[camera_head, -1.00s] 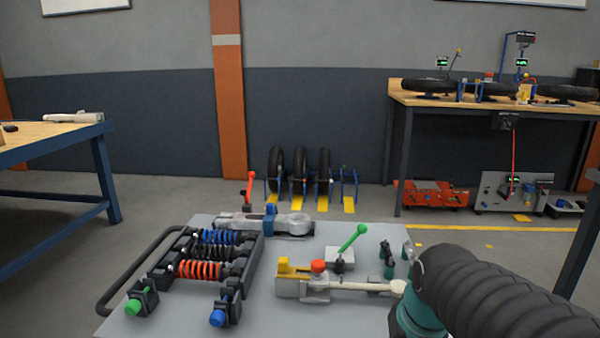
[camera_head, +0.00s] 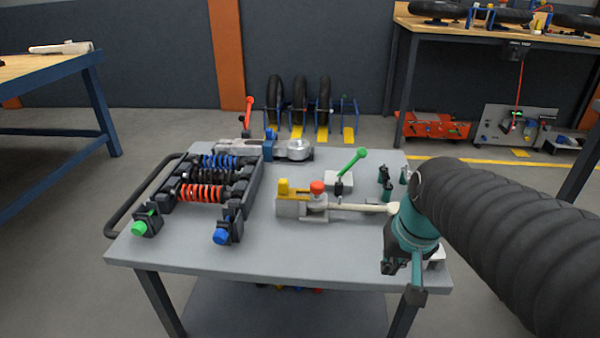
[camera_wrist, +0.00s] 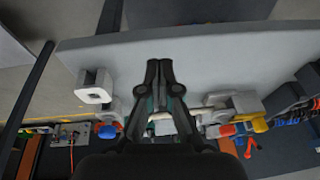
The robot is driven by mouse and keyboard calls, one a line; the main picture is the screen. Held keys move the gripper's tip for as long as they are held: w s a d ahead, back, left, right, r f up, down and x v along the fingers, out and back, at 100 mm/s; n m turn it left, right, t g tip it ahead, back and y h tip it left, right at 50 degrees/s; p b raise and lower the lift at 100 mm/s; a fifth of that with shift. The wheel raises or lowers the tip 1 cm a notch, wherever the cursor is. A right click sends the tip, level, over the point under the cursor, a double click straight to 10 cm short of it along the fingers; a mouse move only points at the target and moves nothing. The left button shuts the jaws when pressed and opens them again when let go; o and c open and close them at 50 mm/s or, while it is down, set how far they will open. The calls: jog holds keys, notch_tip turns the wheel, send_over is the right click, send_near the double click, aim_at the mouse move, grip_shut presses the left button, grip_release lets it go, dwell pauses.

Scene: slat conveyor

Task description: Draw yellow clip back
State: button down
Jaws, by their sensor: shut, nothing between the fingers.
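The yellow clip (camera_head: 290,189) sits on top of a grey block fixture in the middle of the cart top, left of a red knob (camera_head: 317,188). A yellow part, likely the clip, also shows at the lower right of the wrist view (camera_wrist: 260,125). My gripper (camera_head: 402,266) is over the right front part of the cart top, right of and nearer than the clip, and apart from it. In the wrist view my gripper (camera_wrist: 159,70) has its fingertips together, with nothing between them. My gripper partly hides the right end of the pale rod.
A shock-absorber rack (camera_head: 208,190) with blue, black and red springs fills the left of the cart top (camera_head: 270,245). A green-tipped lever (camera_head: 351,160) stands behind the clip's fixture. Small dark-green posts (camera_head: 385,183) stand behind my gripper. The front strip of the cart is clear.

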jog(key=w+m, duration=0.1)
jog(key=w, duration=0.2)
jog(key=w+a+m+g+y, duration=0.1)
jog(key=w+m, duration=0.1)
jog(key=w, duration=0.2)
jog(key=w+a+m+y, duration=0.1)
jog(key=w, duration=0.2)
jog(key=shift+w+m+g, duration=0.2)
jog(key=shift+m+g, duration=0.1)
jog(key=w+a+m+y, duration=0.1)
jog(key=w+m, duration=0.1)
jog(key=w+r+m+y, duration=0.1)
jog(key=w, duration=0.2)
jog(key=w+a+m+y, duration=0.1)
jog(key=w+m, duration=0.1)
jog(key=w, duration=0.1)
jog(key=shift+w+a+r+m+g+b, duration=0.25)
jog(key=shift+a+r+m+g+b, duration=0.05)
jog(key=shift+r+b, duration=0.1)
jog(key=w+a+r+m+y, duration=0.2)
jog(key=w+a+r+m, duration=0.1)
jog(key=r+m, duration=0.15)
jog(key=m+y, duration=0.1)
jog(key=m, duration=0.2)
send_near(288, 188)
jog(key=x, duration=0.6)
jog(key=shift+w+f+b, duration=0.25)
jog(key=shift+f+b, duration=0.05)
jog(key=shift+b, duration=0.1)
